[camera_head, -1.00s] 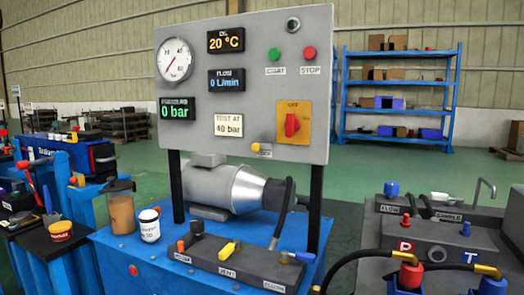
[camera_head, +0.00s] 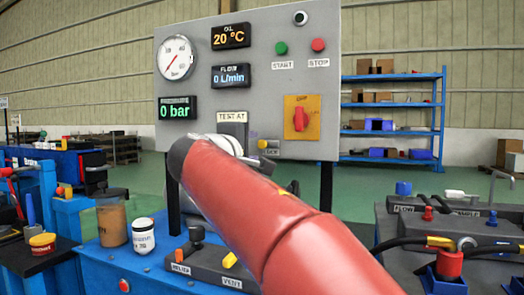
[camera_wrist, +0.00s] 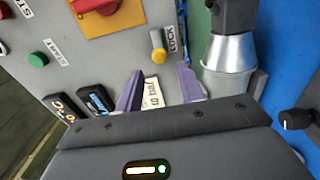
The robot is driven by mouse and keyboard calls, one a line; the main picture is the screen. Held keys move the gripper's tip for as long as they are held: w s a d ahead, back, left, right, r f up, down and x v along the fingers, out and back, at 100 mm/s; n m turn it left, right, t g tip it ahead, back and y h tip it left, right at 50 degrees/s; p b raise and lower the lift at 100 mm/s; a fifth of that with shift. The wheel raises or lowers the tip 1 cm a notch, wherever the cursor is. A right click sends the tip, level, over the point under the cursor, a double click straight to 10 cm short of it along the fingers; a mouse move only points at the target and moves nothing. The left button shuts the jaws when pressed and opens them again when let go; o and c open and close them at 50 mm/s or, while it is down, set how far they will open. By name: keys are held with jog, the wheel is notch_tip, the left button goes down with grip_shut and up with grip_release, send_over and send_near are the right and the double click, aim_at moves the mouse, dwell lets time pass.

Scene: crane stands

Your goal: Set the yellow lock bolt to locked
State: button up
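The yellow lock bolt (camera_head: 263,144) sticks out of the lower edge of the grey panel, below the red switch. In the wrist view the bolt (camera_wrist: 157,45) shows a round yellow head on a short shank, beside a LOCK label (camera_wrist: 172,39). My gripper (camera_wrist: 160,88) has two purple fingers spread apart with nothing between them. From the wrist camera the bolt lies just beyond the fingertips, and I see no contact.
The red switch (camera_head: 299,118) sits on a yellow plate above the bolt. START (camera_head: 281,48) and STOP (camera_head: 318,45) buttons are higher up. The silver motor (camera_wrist: 229,56) lies close beside the fingers in the wrist view. A valve block (camera_head: 208,265) stands below the panel.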

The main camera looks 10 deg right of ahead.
aim_at(262, 145)
jog(key=p+x, duration=0.1)
jog(key=x, duration=0.6)
jog(key=shift+w+d, duration=0.1)
jog(key=shift+d, duration=0.05)
grip_shut()
